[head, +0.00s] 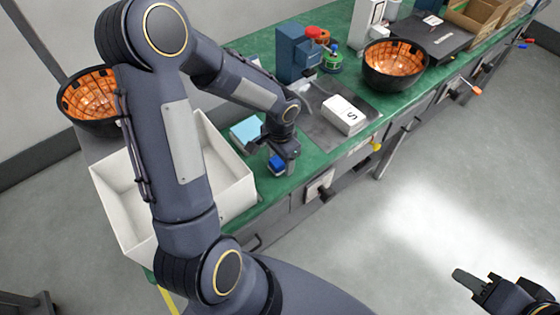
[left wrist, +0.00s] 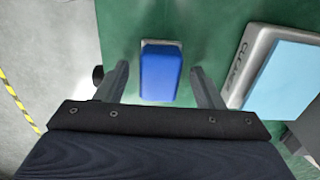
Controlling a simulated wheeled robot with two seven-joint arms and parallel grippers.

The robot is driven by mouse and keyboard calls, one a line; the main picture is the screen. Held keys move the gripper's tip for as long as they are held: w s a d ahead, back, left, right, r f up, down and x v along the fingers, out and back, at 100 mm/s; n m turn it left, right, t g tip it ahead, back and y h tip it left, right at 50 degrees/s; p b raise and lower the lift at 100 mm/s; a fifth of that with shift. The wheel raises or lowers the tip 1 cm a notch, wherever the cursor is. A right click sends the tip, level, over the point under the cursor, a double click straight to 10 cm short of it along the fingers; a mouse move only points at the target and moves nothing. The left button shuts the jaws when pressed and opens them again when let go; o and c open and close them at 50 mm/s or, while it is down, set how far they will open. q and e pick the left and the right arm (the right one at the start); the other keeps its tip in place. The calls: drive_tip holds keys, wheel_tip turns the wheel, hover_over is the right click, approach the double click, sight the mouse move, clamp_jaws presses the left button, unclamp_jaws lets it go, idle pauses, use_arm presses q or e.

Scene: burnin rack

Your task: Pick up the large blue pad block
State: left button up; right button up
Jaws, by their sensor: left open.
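The blue block (head: 277,163) stands on the green bench top near its front edge. In the left wrist view the blue block (left wrist: 161,74) lies between my two fingers, with a gap on each side and a pale grey edge at its far end. My left gripper (head: 281,160) is open and reaches down over the block; it also shows in the left wrist view (left wrist: 159,72). My right gripper (head: 478,284) is far off at the lower right, over the floor, and its finger gap is unclear.
A light blue pad (left wrist: 285,78) lies on a grey tray (left wrist: 245,75) close to the right of the block. A white bin (head: 228,198) stands to the left. A white box (head: 343,115), a blue device (head: 293,52) and a black bowl (head: 393,68) stand further along the bench.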

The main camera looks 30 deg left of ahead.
use_arm(q)
drive_tip(key=shift+f, duration=0.15)
drive_tip(key=c, duration=1.1)
drive_tip(key=shift+r, duration=0.4)
wheel_tip(320, 180, up, 2)
drive_tip(key=shift+r, duration=0.2)
drive_tip(key=s+d+r, duration=0.3)
drive_tip(key=s+d+r+b, duration=0.1)
drive_tip(key=s+d+r, duration=0.2)
drive_tip(key=d, duration=0.1)
drive_tip(key=s+d+r, duration=0.3)
drive_tip(key=d+r, duration=0.1)
drive_tip(key=shift+b, duration=0.4)
